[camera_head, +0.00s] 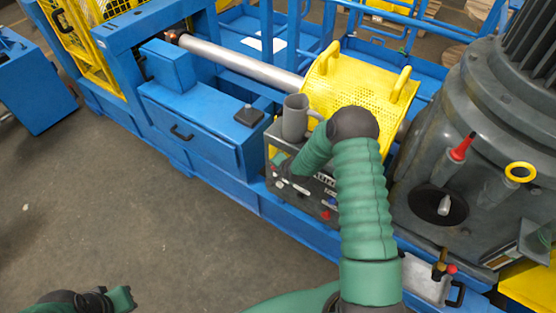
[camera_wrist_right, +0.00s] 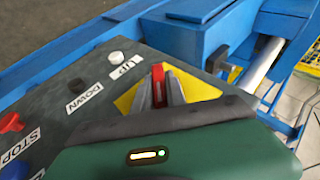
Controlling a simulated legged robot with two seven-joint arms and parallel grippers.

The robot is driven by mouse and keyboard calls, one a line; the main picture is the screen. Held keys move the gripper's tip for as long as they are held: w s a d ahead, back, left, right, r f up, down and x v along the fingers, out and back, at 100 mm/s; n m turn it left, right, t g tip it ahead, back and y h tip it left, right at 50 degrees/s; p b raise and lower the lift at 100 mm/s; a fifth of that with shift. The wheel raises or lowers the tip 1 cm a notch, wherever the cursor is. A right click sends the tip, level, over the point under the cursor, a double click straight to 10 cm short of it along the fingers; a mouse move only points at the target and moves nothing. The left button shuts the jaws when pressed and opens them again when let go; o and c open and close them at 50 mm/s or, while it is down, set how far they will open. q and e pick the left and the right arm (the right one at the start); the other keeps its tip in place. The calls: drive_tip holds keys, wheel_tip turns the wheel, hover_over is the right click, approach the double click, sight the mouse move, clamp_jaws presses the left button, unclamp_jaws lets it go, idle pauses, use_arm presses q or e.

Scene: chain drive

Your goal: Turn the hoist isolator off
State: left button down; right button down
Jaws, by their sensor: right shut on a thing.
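The hoist isolator is a red handle (camera_wrist_right: 158,84) on a yellow plate (camera_wrist_right: 198,88), in the right wrist view. My right gripper (camera_wrist_right: 160,92) is shut on the red handle, with a grey finger on each side of it. The handle stands roughly upright in that picture; its lower part is hidden. In the head view my right arm reaches down to the grey control box (camera_head: 325,190), and the isolator is hidden there. My left gripper (camera_head: 120,298) is low at the left edge of the head view, over the floor; its fingers cannot be made out clearly.
Beside the isolator are a white button (camera_wrist_right: 116,57) by the UP label, a black button (camera_wrist_right: 77,86) by DOWN and a red button (camera_wrist_right: 10,122) by STOP. A yellow mesh guard (camera_head: 345,90) is behind.

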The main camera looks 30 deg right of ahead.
drive_tip(key=shift+a+r+g+h+p, duration=0.1)
drive_tip(key=shift+a+g+h+p, duration=0.15)
drive_tip(key=shift+g+p, duration=0.45)
drive_tip(key=shift+w+n+g+h, duration=0.1)
drive_tip(key=shift+n+g+h, duration=0.3)
drive_tip(key=shift+g, duration=0.5)
drive_tip(key=shift+d+f+g, duration=0.1)
drive_tip(key=shift+f+g, duration=0.1)
drive_tip(key=shift+g, duration=0.5)
drive_tip(key=shift+n+g+h, duration=0.4)
drive_tip(key=shift+g+h, duration=0.15)
drive_tip(key=shift+g, duration=0.45)
drive_tip(key=c, duration=1.8)
unclamp_jaws()
drive_tip(key=o, duration=0.4)
drive_tip(key=shift+o, duration=0.2)
drive_tip(key=shift+d, duration=0.1)
